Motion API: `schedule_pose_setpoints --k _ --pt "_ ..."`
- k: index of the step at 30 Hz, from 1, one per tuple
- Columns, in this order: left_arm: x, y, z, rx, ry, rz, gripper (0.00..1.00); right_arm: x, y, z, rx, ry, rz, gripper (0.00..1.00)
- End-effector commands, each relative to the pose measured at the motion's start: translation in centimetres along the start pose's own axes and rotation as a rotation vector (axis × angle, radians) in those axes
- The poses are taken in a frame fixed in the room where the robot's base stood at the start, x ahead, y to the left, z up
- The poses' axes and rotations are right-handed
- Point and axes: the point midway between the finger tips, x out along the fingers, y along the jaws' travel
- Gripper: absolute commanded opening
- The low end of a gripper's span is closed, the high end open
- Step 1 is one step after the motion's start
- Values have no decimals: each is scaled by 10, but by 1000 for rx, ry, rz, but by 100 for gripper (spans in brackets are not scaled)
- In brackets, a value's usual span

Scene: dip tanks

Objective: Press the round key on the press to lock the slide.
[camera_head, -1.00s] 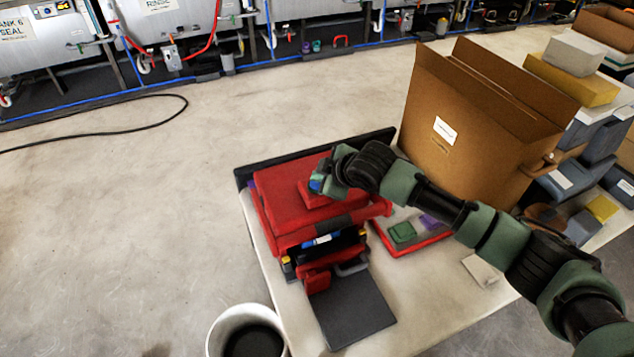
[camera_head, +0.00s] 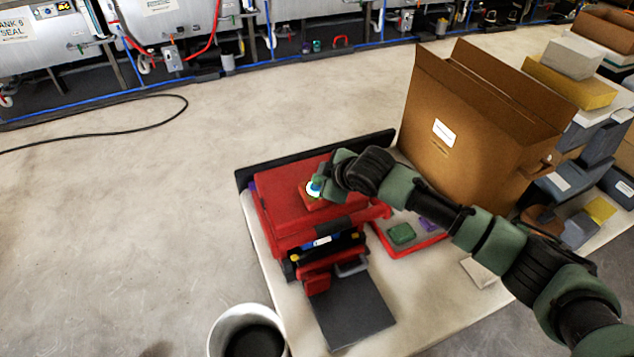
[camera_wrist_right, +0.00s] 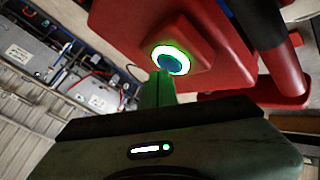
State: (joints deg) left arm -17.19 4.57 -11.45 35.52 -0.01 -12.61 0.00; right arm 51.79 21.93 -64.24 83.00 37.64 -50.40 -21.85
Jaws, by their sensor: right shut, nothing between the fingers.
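The red press (camera_head: 290,205) stands on the pale table. On its top is a raised red block with the round key (camera_head: 314,189), which has a blue centre and a glowing white-green ring. The key also shows in the right wrist view (camera_wrist_right: 171,60). My right gripper (camera_head: 322,184) is shut and empty at the key's edge. In the right wrist view its green fingertips (camera_wrist_right: 160,76) overlap the lower rim of the ring; I cannot tell whether they touch it. The slide's lock is not clearly visible. My left gripper is out of view.
A large open cardboard box (camera_head: 470,140) stands behind my right arm. A red tray (camera_head: 415,247) with green and purple pieces lies right of the press. A dark grey plate (camera_head: 352,310) lies in front, and a white bin (camera_head: 225,325) stands at the table's left.

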Motion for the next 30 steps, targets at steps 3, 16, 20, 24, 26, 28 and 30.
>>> schedule_pose_setpoints --k 3,16,20,24,26,28,30 --pt "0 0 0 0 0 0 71 0 0 0 0 1 0 0" --pt "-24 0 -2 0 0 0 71 -17 12 -13 1 2 1 0" --pt "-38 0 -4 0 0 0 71 -26 19 -20 1 2 1 0" --pt "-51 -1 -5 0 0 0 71 -36 26 -27 1 1 1 0" --pt "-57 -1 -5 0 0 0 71 -40 29 -30 1 1 1 0" --pt "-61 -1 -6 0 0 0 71 -43 31 -32 1 1 0 0" --pt "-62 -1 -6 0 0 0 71 -43 31 -32 1 1 0 0"
